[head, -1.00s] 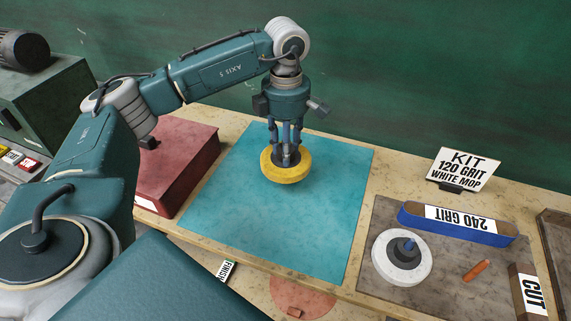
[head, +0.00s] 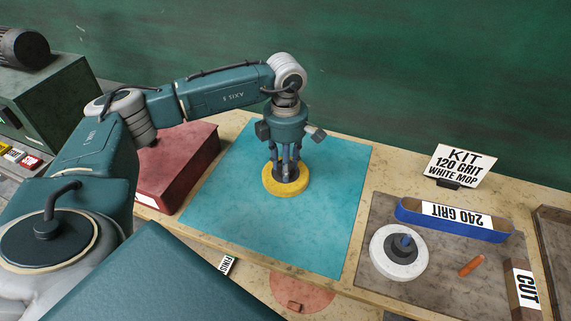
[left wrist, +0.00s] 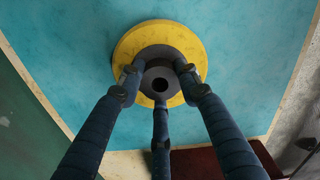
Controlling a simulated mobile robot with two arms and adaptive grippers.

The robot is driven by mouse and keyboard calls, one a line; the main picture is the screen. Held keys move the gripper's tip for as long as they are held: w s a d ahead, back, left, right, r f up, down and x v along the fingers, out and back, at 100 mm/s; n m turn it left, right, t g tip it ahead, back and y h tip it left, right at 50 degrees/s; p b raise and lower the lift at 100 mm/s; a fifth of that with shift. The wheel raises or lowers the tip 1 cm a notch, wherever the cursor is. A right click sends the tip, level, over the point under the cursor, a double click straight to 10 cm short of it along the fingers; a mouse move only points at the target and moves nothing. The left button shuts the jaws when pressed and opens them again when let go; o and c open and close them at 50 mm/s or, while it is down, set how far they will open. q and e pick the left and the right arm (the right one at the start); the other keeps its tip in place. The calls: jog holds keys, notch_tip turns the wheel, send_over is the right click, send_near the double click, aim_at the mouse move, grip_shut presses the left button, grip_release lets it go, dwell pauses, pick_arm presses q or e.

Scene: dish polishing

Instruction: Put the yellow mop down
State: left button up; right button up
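The yellow mop (head: 286,190) is a round yellow disc with a dark hub. It is flat and level over the turquoise mat (head: 320,235), and it looks to be resting on it; any small gap is hard to see. My left gripper (head: 286,172) points straight down over it, its three fingers closed around the dark hub. In the left wrist view the mop (left wrist: 125,50) is centred, with the fingertips (left wrist: 160,80) against the hub from three sides.
A grey tray (head: 385,215) at right holds a white mop (head: 385,262), a blue 240 grit belt (head: 450,226) and an orange stick (head: 471,266). A kit sign (head: 461,165) stands behind. A red box (head: 175,165) is left of the mat. The mat around the mop is clear.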

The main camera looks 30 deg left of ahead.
pick_arm(q)
jog(key=shift+o, duration=0.9)
jog(key=shift+r, duration=0.1)
jog(key=shift+r, duration=0.2)
notch_tip(320, 180, up, 12)
jog(key=b, duration=0.3)
